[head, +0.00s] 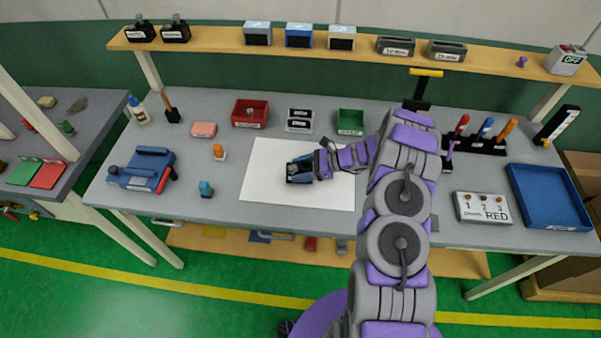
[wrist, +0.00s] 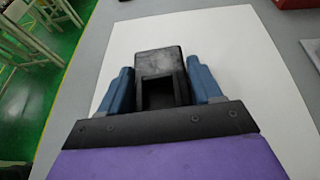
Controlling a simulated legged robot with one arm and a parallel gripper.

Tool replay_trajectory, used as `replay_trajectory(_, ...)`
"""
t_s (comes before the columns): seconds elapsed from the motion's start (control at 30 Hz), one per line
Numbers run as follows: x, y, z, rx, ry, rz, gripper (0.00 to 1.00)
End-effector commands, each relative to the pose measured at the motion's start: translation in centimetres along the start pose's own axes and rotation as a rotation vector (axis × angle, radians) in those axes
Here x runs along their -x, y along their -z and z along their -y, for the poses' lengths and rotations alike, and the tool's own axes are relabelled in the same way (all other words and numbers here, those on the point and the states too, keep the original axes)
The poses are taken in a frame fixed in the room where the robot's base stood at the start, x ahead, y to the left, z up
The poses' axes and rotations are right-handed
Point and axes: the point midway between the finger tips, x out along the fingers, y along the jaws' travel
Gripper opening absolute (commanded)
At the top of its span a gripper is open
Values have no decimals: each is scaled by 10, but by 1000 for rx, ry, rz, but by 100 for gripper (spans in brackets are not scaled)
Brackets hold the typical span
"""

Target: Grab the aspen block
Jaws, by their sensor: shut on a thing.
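My gripper (head: 300,170) is low over the white sheet (head: 258,189) in the middle of the workbench. In the wrist view, its two blue fingers (wrist: 160,66) are closed on the sides of a dark block (wrist: 158,58) with a greyish worn top and a square notch facing me. The block is very dark, not pale like wood, and I see no label on it. It also shows small between the fingers in the head view (head: 301,172). I cannot tell whether its underside touches the sheet.
A blue clamp-like fixture (head: 142,170), an orange-topped piece (head: 219,152) and a blue piece (head: 206,189) stand left. Red (head: 250,114) and green (head: 351,122) bins stand behind. A numbered box (head: 483,208) and blue tray (head: 548,197) are right. A shelf (head: 350,48) spans the back.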

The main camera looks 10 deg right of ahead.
Motion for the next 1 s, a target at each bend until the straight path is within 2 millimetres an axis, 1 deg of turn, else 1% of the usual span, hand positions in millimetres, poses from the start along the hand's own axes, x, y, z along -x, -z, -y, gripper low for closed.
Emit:
replay_trajectory(0.03,0,0,0,0,0,0,40)
replay_trajectory(0.13,0,0,0,0,0,0,30)
replay_trajectory(0.17,0,0,0,0,0,1,28)
replay_trajectory(0.47,2,-2,0,0,0,1,28)
replay_trajectory(0.67,7,-16,1,2,3,2,28)
replay_trajectory(0.8,15,-34,1,4,2,1,28)
replay_trajectory(0.83,16,-36,-2,2,2,2,28)
replay_trajectory(1.0,19,-37,-35,-2,1,5,28)
